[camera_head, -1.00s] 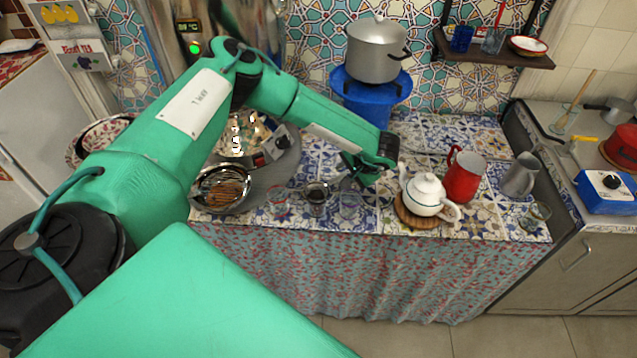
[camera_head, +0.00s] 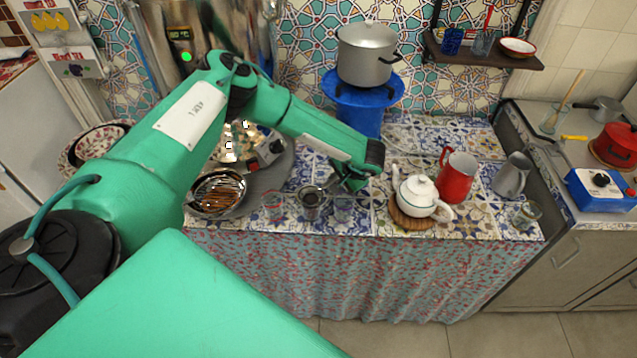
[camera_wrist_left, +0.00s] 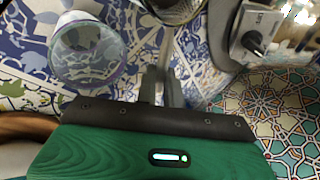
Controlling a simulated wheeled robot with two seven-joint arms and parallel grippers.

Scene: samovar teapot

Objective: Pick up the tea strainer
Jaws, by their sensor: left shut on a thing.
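The tea strainer (camera_head: 312,197), a small metal mesh bowl, is on the tiled counter between two clear glasses in the head view. Its bowl (camera_wrist_left: 174,8) is cut off by the top edge of the left wrist view, and its thin metal handle (camera_wrist_left: 167,52) runs down to my fingers. My left gripper (camera_head: 345,186) is low over the counter, just right of the bowl. In the left wrist view its fingers (camera_wrist_left: 162,88) are shut on the handle. Whether the strainer touches the surface under it is unclear. My right gripper is out of view.
Clear glasses (camera_head: 272,207) and (camera_head: 343,209) stand close on both sides of the strainer. The white teapot (camera_head: 418,194) sits on a wooden board to the right, with a red jug (camera_head: 457,178) behind it. A bowl of brown sticks (camera_head: 217,193) is at left.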

